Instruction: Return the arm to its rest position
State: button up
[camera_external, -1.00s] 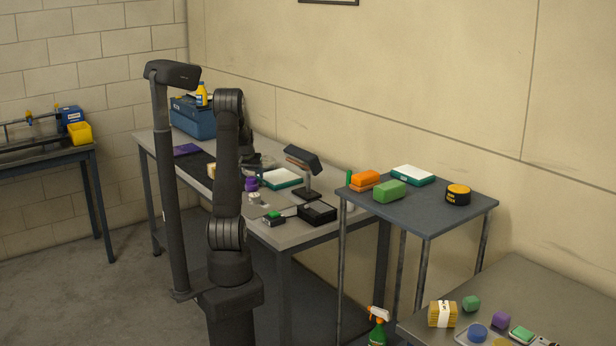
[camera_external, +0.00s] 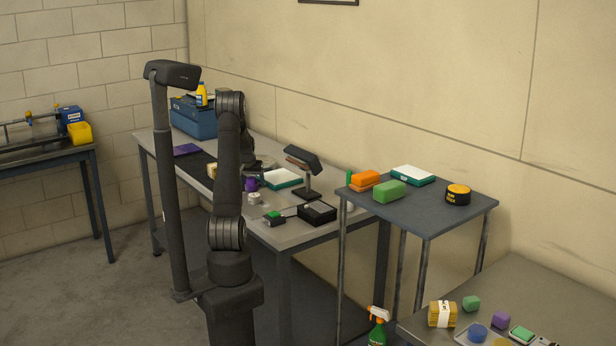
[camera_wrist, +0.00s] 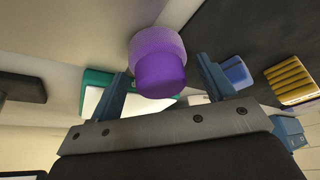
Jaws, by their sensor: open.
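My gripper (camera_wrist: 161,66) is open in the wrist view, with one blue-grey finger on each side of a purple round piece (camera_wrist: 158,75). The piece has a wider part and a narrower one. Whether the fingers touch it I cannot tell, but the jaws are not closed on it. In the external view the purple piece (camera_external: 251,184) is on the workbench (camera_external: 290,235), just right of my arm. My arm stands bent over the bench, and its links hide most of the gripper there.
A white-and-teal box (camera_external: 282,179), a scanner-like stand (camera_external: 305,172) and a black tray (camera_external: 317,212) are close by on the bench. A blue toolbox (camera_external: 193,117) stands at its far end. A raised side table (camera_external: 425,210) with sponges is to the right.

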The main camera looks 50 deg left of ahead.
jog(key=shift+w+a, duration=0.15)
notch_tip(320, 180, up, 4)
jog(key=shift+f, duration=0.2)
jog(key=w+d+r, duration=0.4)
jog(key=d+r, duration=0.3)
jog(key=d, duration=0.4)
notch_tip(320, 180, up, 21)
jog(key=w+d+m, duration=0.2)
jog(key=w+d, duration=0.5)
jog(key=d, duration=0.3)
jog(key=shift+d+r+m+t+h, duration=0.4)
jog(key=shift+r, duration=0.05)
jog(key=shift+o, duration=0.5)
